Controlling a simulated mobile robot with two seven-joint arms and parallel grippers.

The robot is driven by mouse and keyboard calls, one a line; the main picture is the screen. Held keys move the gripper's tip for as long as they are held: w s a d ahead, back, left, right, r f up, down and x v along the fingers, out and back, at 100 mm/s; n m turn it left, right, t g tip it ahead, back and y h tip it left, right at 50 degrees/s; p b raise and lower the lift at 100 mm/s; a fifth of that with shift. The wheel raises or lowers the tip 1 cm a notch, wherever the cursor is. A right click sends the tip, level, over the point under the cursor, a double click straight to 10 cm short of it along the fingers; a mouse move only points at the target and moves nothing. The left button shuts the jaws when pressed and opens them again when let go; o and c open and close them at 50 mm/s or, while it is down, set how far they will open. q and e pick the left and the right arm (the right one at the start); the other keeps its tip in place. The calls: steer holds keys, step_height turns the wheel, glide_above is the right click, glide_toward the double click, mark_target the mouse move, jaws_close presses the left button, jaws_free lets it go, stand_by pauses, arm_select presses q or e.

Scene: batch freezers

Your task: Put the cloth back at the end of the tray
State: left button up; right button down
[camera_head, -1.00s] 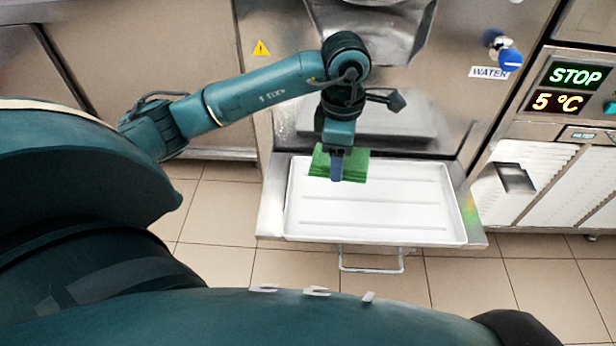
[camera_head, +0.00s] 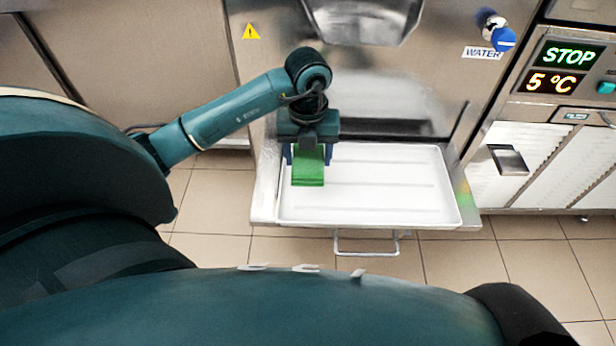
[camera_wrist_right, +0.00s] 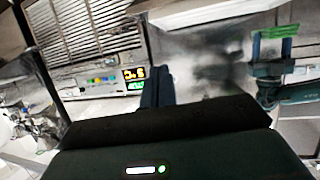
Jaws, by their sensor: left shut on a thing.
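The green cloth (camera_head: 308,166) is between the fingers of my left gripper (camera_head: 308,158), which is shut on it. The cloth is over the left end of the white tray (camera_head: 400,198) in the head view. I cannot tell whether the cloth touches the tray. In the right wrist view, the cloth (camera_wrist_right: 278,32) and the left gripper (camera_wrist_right: 272,68) show at the upper right. My right gripper (camera_wrist_right: 156,88) shows in its own wrist view with its dark fingers together and nothing visible between them.
The tray sits on a steel shelf at the front of the freezer, below its outlet (camera_head: 365,18). A wire handle (camera_head: 366,250) sticks out below the tray. The control panel (camera_head: 565,68) is at the right. The tray's middle and right are clear.

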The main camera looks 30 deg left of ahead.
mark_target(308, 167)
arm_select(q)
step_height(308, 167, down, 4)
steer(key=shift+r+b, duration=0.1)
steer(key=shift+b, duration=0.25)
step_height(308, 167, down, 4)
steer(key=shift+b, duration=0.6)
steer(key=shift+f, duration=0.2)
arm_select(e)
steer(key=shift+w+a+f+n+t, duration=0.3)
steer(key=shift+w+f, duration=0.2)
steer(key=shift+f, duration=0.05)
arm_select(q)
steer(key=shift+f, duration=0.15)
steer(key=o, duration=0.9)
